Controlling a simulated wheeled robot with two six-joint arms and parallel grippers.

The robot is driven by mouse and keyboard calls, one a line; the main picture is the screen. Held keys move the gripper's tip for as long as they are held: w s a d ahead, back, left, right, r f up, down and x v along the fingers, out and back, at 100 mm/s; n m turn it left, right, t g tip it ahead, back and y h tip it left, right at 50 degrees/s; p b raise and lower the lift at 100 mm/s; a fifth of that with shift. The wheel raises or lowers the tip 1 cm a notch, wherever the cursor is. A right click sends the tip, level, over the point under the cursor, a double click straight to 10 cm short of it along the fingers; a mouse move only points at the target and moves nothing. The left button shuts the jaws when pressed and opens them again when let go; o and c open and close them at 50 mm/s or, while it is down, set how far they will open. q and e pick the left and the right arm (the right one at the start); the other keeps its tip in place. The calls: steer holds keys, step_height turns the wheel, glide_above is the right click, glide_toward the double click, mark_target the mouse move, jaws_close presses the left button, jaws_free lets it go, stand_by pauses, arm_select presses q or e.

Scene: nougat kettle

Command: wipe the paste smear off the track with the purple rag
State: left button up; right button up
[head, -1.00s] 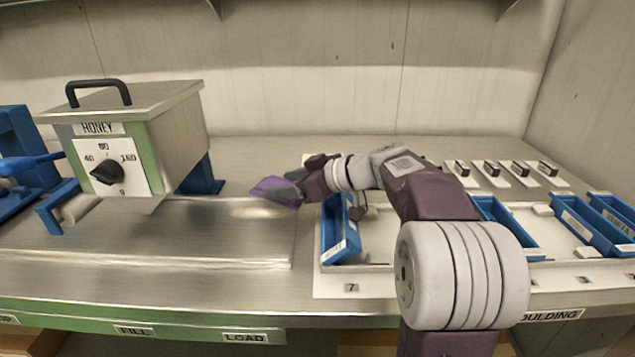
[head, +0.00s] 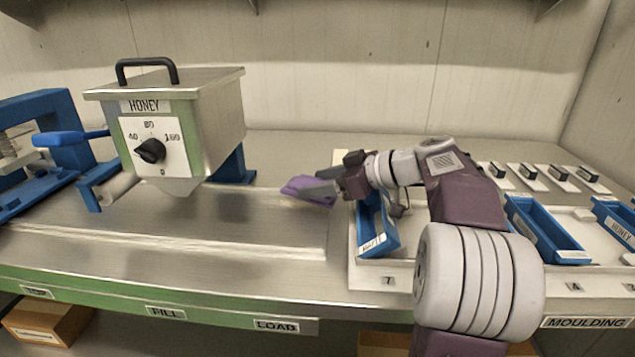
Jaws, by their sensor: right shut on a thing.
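The purple rag (head: 298,187) is bunched in the fingers of my right gripper (head: 322,190), which is shut on it. The gripper is over the right part of the metal track (head: 215,225), near its far edge. I cannot tell whether the rag touches the surface. No paste smear stands out on the part of the track that I see; the rag and gripper hide a small patch. My left gripper is not in view.
The honey kettle (head: 190,125) with a dial stands over the track at left. A blue press (head: 62,140) is at the far left. A blue tray (head: 374,228) sits just right of the track, below my right arm. More blue trays (head: 545,230) lie further right.

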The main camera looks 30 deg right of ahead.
steer(key=shift+s+d+f, duration=0.25)
steer(key=shift+d+f, duration=0.05)
steer(key=shift+d, duration=0.3)
steer(key=shift+s+d+f, duration=0.2)
steer(key=shift+d+f, duration=0.05)
steer(key=shift+d, duration=0.3)
steer(key=shift+s+d+r, duration=0.25)
steer(key=shift+s+d, duration=0.15)
steer(key=shift+d, duration=0.2)
steer(key=shift+r+p, duration=1.85)
steer(key=shift+r, duration=1.25)
steer(key=shift+r, duration=0.1)
steer(key=shift+r+p, duration=1.05)
steer(key=shift+r, duration=0.45)
steer(key=shift+f, duration=0.1)
